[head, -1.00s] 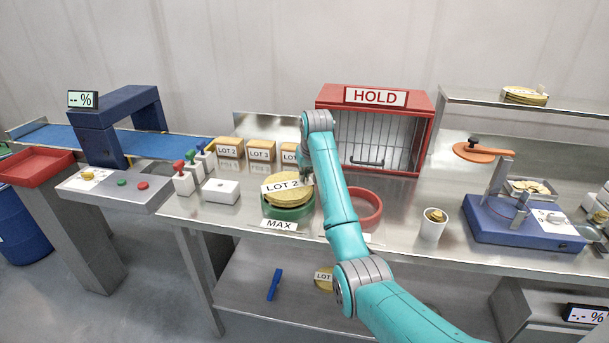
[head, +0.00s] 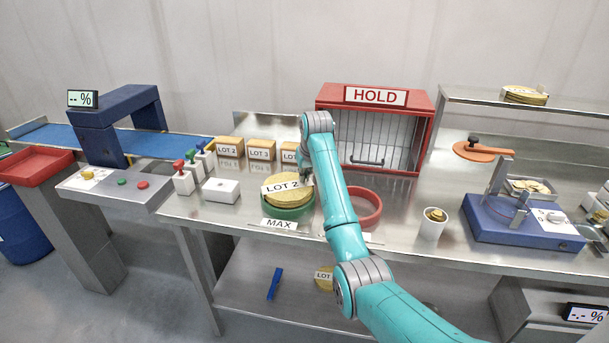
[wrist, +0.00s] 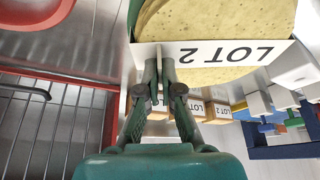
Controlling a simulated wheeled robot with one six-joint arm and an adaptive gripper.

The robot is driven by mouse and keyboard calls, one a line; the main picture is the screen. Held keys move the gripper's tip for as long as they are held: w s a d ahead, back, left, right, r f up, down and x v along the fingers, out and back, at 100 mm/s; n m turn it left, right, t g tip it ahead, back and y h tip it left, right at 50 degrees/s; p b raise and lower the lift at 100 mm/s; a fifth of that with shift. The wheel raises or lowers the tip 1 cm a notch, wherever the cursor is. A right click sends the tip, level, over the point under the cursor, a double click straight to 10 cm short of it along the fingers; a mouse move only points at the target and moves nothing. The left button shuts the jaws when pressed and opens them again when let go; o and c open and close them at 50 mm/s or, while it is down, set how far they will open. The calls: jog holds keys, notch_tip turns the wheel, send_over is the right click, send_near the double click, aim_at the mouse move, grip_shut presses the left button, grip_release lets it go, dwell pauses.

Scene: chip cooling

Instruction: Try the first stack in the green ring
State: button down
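A round stack of yellow chips (head: 288,194) with a white LOT 2 label (head: 282,186) sits at the green ring (head: 288,213), which has a MAX label (head: 279,225) in front. The stack's top stands above the ring's rim; whether it rests on the bottom is hidden. In the wrist view the chips (wrist: 215,25) and label (wrist: 225,54) fill the upper middle. My gripper (wrist: 160,62) has its fingers close together at the label's end and looks shut on it, at the stack's side. In the head view my arm partly hides this spot.
A red ring (head: 364,207) lies just right, partly behind my arm. The red HOLD cage (head: 375,130) stands behind. Several LOT boxes (head: 261,150) and colored stamps (head: 191,170) are to the left. A white cup (head: 433,224) and blue device (head: 520,222) stand right.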

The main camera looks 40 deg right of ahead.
jog(key=shift+f, duration=0.15)
jog(key=c, duration=1.2)
grip_release()
jog(key=shift+c, duration=0.2)
jog(key=shift+v, duration=3.75)
jog(key=shift+s, duration=0.1)
